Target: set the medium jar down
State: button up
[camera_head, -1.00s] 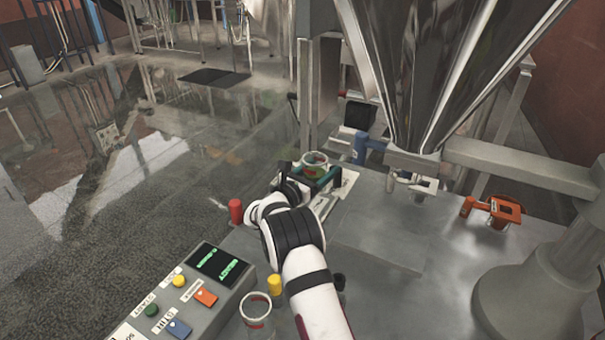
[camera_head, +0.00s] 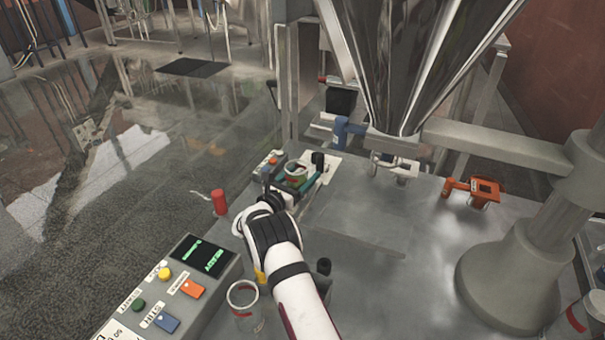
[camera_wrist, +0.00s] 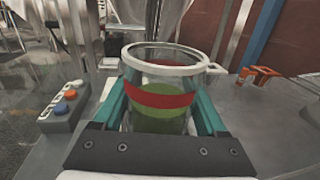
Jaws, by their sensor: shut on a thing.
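The medium jar (camera_head: 297,170) is a clear glass jar with a pale rim, a red band and green contents. It fills the middle of the wrist view (camera_wrist: 160,100), upright. My gripper (camera_head: 298,179) is shut on it, with its teal fingers (camera_wrist: 112,108) along both sides. I cannot tell whether the jar's base touches the surface below.
An empty-looking jar (camera_head: 243,302) stands beside the control panel (camera_head: 185,285). A small button box (camera_wrist: 68,102) is left of the held jar. The funnel (camera_head: 410,70) and orange bracket (camera_head: 475,188) are to the right. The metal table (camera_head: 385,285) has bare room in front.

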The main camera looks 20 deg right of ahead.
jog(key=shift+f, duration=0.6)
jog(key=o, duration=1.6)
jog(key=shift+c, duration=0.2)
jog(key=v, duration=1.5)
jog(key=shift+s+a, duration=0.3)
